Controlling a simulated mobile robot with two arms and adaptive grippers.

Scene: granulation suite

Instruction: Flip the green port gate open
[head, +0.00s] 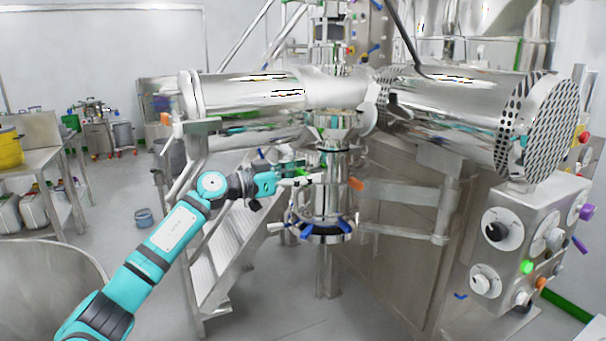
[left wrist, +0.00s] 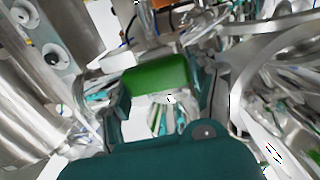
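The green port gate (left wrist: 157,76) is a flat bright green piece in the middle of the left wrist view. In the head view only a small patch of green (head: 304,172) shows at my left gripper's tips, beside the steel column (head: 328,195). My left gripper (head: 291,172) reaches in from the left at the column. In the left wrist view its two teal fingers are spread wide, one on each side of the green gate. The left finger looks very close to the gate's edge; I cannot tell whether it touches. My right gripper is not in view.
A large horizontal steel cylinder (head: 450,105) lies right of the column, above a control box (head: 530,240) with knobs. Metal steps (head: 230,245) stand below my left arm. A ring with blue clamps (head: 325,230) sits low on the column.

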